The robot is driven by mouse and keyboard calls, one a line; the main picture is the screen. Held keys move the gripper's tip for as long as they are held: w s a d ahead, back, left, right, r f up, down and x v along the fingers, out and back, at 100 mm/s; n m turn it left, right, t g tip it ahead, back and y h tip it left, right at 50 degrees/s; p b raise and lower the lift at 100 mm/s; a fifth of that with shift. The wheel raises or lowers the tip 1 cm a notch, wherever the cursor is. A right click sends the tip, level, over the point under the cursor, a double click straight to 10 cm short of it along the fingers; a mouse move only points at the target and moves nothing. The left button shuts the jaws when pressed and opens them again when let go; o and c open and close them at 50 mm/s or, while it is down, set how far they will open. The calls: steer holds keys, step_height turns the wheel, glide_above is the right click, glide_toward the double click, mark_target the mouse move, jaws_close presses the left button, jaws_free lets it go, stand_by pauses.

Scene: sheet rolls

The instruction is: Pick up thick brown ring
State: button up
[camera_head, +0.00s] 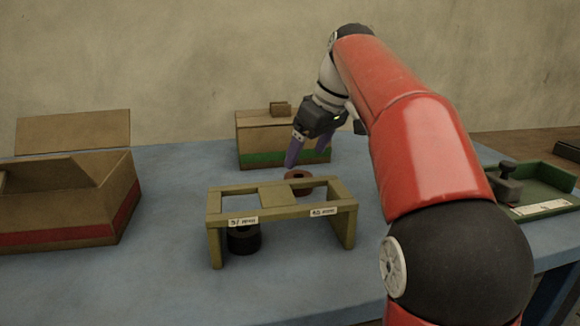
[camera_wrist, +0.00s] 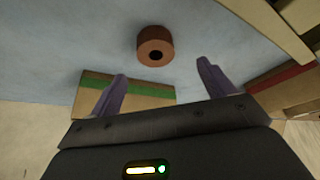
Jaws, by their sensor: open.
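The thick brown ring (camera_head: 303,183) lies on the blue table just behind the wooden stand in the head view; the stand's back edge partly overlaps it. In the wrist view the brown ring (camera_wrist: 148,38), with a small dark hole, shows beyond and roughly between the fingertips. My gripper (camera_head: 306,158) is above and behind the ring, fingers pointing down. In the wrist view my gripper (camera_wrist: 162,68) has its two purple fingers wide apart with nothing between them. It is not touching the ring.
The wooden stand (camera_head: 276,198) with two labels is in front of the ring, with a black roll (camera_head: 244,239) under its left side. A closed box with a green band (camera_head: 256,141) stands behind. An open box (camera_head: 62,214) is left and a green tray (camera_head: 549,180) right.

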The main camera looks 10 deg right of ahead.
mark_target(299, 176)
steer(key=x, duration=0.2)
steer(key=b+x, duration=0.1)
steer(key=x, duration=0.5)
steer(key=shift+w+d+f+b, duration=0.15)
steer(key=shift+d+b, duration=0.15)
steer(key=shift+b, duration=0.05)
steer(key=c, duration=1.1)
